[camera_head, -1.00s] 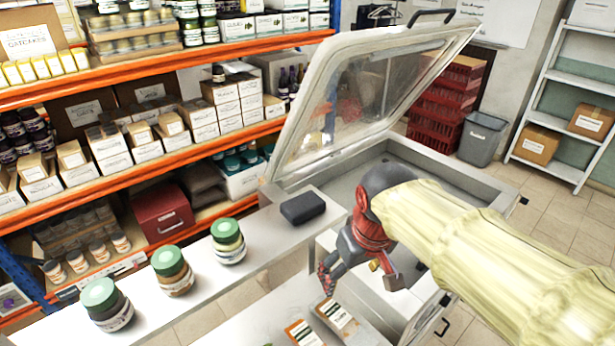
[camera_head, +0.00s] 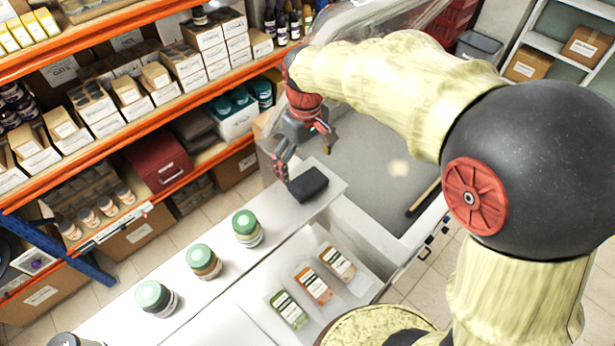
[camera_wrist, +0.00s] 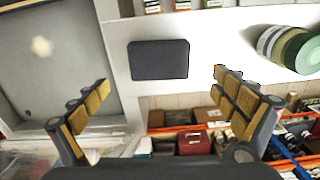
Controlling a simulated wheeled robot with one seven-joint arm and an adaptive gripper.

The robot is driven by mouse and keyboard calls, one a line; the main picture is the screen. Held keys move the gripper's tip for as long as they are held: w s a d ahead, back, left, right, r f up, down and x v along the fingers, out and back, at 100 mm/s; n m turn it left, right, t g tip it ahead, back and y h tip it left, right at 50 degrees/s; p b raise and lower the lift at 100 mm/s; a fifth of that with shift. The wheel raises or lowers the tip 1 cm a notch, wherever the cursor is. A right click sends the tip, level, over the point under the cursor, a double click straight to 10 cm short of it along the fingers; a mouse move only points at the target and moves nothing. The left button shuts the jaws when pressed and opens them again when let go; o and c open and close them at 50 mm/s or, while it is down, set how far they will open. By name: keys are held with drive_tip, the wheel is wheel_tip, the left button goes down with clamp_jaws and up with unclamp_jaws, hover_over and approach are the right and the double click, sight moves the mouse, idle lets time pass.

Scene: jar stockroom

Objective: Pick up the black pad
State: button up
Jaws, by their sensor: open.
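The black pad (camera_head: 308,184) lies flat on the white ledge near its far end, beside the open bin. In the wrist view the pad (camera_wrist: 159,60) is a dark rounded rectangle on the white surface, ahead of the fingers and roughly centred between them. My gripper (camera_head: 306,153) is above and just behind the pad in the head view. In the wrist view my gripper (camera_wrist: 160,100) has its two fingers wide apart, with nothing between them. The fingers look apart from the pad.
Several green-lidded jars stand along the ledge, the nearest to the pad being this jar (camera_head: 247,228). The open white chest (camera_head: 375,160) is right of the pad. Packets (camera_head: 313,285) lie in a lower tray. Orange shelving (camera_head: 150,190) with boxes stands at left.

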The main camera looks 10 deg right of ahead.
sight(308, 181)
drive_tip(key=f, duration=0.3)
drive_tip(key=f+p, duration=0.1)
drive_tip(key=f, duration=0.2)
drive_tip(key=shift+s+d+f, duration=0.2)
drive_tip(key=shift+f, duration=0.1)
drive_tip(key=shift+c, duration=0.8)
drive_tip(key=c, duration=0.8)
drive_tip(key=shift+c, duration=0.3)
drive_tip(key=shift+r, duration=0.1)
